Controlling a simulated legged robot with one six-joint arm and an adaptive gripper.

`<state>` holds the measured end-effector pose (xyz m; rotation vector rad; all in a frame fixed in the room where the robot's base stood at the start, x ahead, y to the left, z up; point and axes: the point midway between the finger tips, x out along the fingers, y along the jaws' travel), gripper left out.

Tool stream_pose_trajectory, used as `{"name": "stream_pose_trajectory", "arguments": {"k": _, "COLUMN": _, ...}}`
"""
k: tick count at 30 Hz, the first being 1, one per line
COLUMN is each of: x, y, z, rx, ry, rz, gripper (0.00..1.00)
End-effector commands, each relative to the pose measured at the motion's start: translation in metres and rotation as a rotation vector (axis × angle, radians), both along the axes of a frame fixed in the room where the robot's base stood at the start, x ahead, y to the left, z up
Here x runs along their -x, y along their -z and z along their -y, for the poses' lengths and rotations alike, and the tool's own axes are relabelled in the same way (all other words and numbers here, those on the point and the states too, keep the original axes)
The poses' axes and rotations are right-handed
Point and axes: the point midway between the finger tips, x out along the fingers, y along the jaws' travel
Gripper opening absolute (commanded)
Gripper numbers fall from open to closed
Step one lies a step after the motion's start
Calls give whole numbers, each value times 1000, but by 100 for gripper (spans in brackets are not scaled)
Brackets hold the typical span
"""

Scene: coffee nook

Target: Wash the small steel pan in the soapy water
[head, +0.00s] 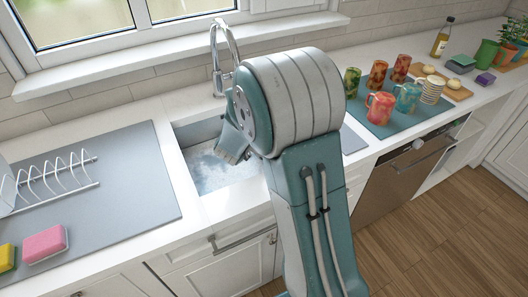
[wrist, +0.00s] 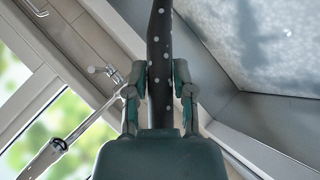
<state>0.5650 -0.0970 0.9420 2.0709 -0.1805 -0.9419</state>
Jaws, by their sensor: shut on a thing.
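My gripper (wrist: 160,88) is shut on a dark handle (wrist: 160,35) with pale dots, which runs up out of the top of the wrist view. The steel pan's body shows in neither view, and I cannot tell what the handle's far end joins. The sink basin (head: 192,131) holds soapy water (head: 212,174), pale and foamy. The soapy water also fills the upper right of the wrist view (wrist: 285,40), beside the handle. In the head view my arm covers the right part of the sink, and my gripper (head: 232,145) shows only partly, over the basin.
A chrome faucet (head: 217,55) stands behind the sink. Left is a grey mat (head: 120,150) with a wire rack (head: 55,180), a pink sponge (head: 44,244) and a yellow sponge (head: 6,258). Several mugs stand on a teal mat (head: 372,137) at right.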

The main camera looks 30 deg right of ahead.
Motion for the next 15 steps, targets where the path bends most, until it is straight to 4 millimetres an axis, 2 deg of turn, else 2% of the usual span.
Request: {"name": "stream_pose_trajectory", "arguments": {"k": 15, "x": -1, "y": -36, "z": 0, "rx": 2, "ry": 1, "rz": 5, "gripper": 0}}
